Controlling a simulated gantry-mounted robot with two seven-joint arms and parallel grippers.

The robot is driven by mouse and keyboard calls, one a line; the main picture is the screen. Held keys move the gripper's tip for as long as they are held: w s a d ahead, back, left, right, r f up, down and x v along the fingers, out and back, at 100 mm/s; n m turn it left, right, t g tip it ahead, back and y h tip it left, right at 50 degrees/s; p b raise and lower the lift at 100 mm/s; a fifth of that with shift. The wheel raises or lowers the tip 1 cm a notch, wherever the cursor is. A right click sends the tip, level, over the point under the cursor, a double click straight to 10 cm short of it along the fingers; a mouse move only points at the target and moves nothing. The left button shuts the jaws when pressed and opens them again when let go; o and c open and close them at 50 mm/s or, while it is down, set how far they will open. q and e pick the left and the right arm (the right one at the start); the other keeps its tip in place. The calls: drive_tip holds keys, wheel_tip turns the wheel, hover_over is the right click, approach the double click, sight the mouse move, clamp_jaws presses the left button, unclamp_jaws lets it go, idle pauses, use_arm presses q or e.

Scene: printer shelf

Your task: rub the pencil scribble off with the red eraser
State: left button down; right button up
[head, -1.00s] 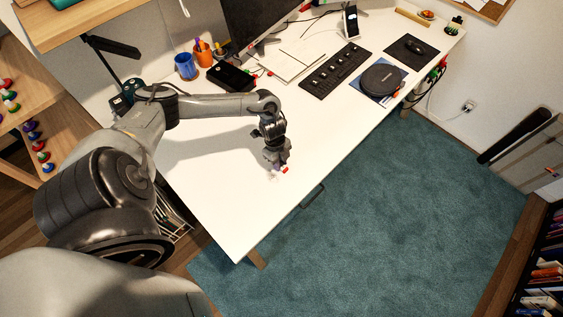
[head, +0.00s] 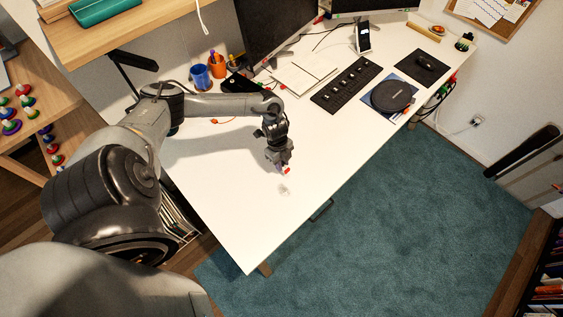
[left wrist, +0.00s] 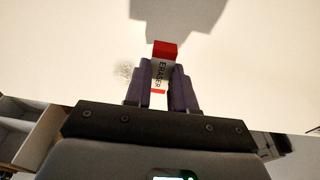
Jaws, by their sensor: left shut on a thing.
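The red eraser (head: 288,171), with a white label band, is between the fingers of my left gripper (head: 284,167). In the left wrist view my left gripper (left wrist: 160,85) is shut on the eraser (left wrist: 161,66), and its printed label faces the camera. The pencil scribble (head: 284,190) is a small grey patch on the white desk, just below the gripper in the head view. In the left wrist view the scribble (left wrist: 125,71) lies left of the eraser, apart from it. I cannot tell whether the eraser touches the desk. My right gripper is not in view.
The white desk (head: 235,215) is clear around the scribble, and its front edge is close by. Farther back are a notebook (head: 303,72), a black key strip (head: 346,85), a round black device (head: 391,95) and pen cups (head: 201,77).

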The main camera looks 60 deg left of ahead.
use_arm(q)
wheel_tip(320, 180, up, 2)
drive_tip(key=shift+a+r+p, duration=0.1)
drive_tip(key=shift+a+p, duration=0.05)
drive_tip(key=shift+p, duration=0.55)
wheel_tip(320, 180, up, 2)
drive_tip(key=shift+r+p, duration=0.1)
drive_tip(key=shift+p, duration=1.05)
drive_tip(key=shift+n, duration=0.3)
